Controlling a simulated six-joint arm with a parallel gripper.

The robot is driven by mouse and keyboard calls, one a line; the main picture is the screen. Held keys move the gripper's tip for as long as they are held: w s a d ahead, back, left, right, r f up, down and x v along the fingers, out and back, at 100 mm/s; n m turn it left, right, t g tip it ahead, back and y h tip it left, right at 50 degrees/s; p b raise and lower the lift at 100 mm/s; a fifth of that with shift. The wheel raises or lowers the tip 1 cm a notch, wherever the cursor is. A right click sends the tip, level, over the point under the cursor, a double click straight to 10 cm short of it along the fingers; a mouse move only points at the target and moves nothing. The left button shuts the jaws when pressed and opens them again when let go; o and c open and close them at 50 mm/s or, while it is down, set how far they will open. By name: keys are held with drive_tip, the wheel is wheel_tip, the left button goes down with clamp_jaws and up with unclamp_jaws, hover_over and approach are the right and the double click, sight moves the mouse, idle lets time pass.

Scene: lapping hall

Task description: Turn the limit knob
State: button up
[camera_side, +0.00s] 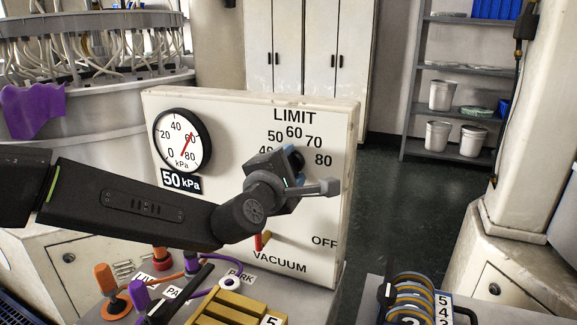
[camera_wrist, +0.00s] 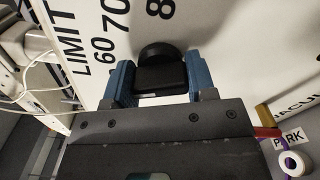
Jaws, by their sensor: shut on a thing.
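The limit knob (camera_wrist: 162,76) is black and sits on the white panel (camera_side: 225,110). In the wrist view it lies between the two blue fingers of my gripper (camera_wrist: 160,83), which are shut on its sides. In the side view my gripper (camera_side: 292,166) is at the dial under the word LIMIT and hides most of the knob. The numbers 50, 60, 70 and 80 show around it; the 40 is partly covered. The knob's pointer is not visible, so its setting cannot be read.
A red vacuum lever (camera_side: 263,240) sits low on the panel, below my wrist. Hoses, plugs and a yellow block (camera_side: 235,306) crowd the front.

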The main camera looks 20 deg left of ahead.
drive_tip(key=m, duration=0.6)
drive_tip(key=shift+m, duration=0.3)
drive_tip(key=m, duration=0.5)
drive_tip(key=shift+m, duration=0.3)
drive_tip(key=o, duration=0.9)
drive_tip(key=shift+o, duration=0.2)
drive_tip(key=s, duration=1.4)
drive_tip(key=shift+w, duration=0.1)
